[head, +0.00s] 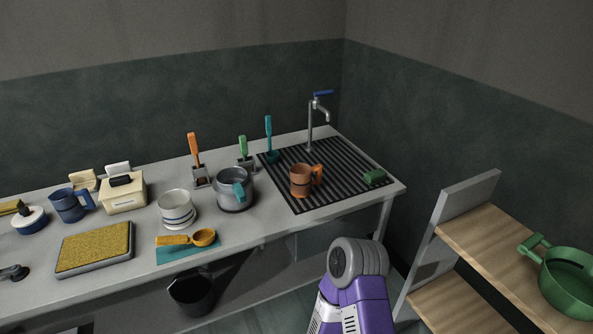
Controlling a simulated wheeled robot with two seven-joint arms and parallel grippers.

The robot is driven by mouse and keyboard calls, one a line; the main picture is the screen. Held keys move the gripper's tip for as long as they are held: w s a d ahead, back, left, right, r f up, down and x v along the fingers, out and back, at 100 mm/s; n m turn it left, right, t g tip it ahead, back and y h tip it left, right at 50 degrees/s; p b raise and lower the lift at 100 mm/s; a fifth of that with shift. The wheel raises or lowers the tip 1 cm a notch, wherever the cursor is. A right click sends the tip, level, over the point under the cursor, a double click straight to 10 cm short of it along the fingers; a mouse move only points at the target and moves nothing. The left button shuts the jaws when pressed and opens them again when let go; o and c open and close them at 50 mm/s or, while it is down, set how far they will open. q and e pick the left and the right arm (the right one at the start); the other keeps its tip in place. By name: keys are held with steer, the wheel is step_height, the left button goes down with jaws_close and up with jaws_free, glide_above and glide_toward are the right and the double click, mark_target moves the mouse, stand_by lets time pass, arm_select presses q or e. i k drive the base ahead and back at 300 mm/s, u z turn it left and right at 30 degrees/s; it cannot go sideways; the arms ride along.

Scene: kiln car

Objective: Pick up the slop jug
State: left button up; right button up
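No label marks the slop jug, so I cannot tell for certain which vessel it is. A brown jug-like vessel with an orange handle (301,181) stands upright on the ribbed black drain mat (345,168), its handle to the right. A blue jug-like vessel with a side handle (68,206) stands upright at the left of the bench. A grey pot with a teal handle (236,196) stands left of the mat. Neither of my grippers shows; only a purple and grey part of my own arm rises at the bottom, apart from the bench.
A white banded bowl (177,211), a yellow scoop (185,239) on a teal cloth and a yellow-topped tray (95,247) occupy the bench front. A tap (312,120) stands behind the mat. A dark bucket (192,295) is below. A green pot (570,287) sits on the right shelf.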

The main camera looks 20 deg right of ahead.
mark_target(300, 173)
steer(key=z, duration=0.75)
steer(key=i, duration=0.65)
steer(key=z, duration=0.95)
steer(key=i, duration=0.8)
steer(key=u, duration=0.05)
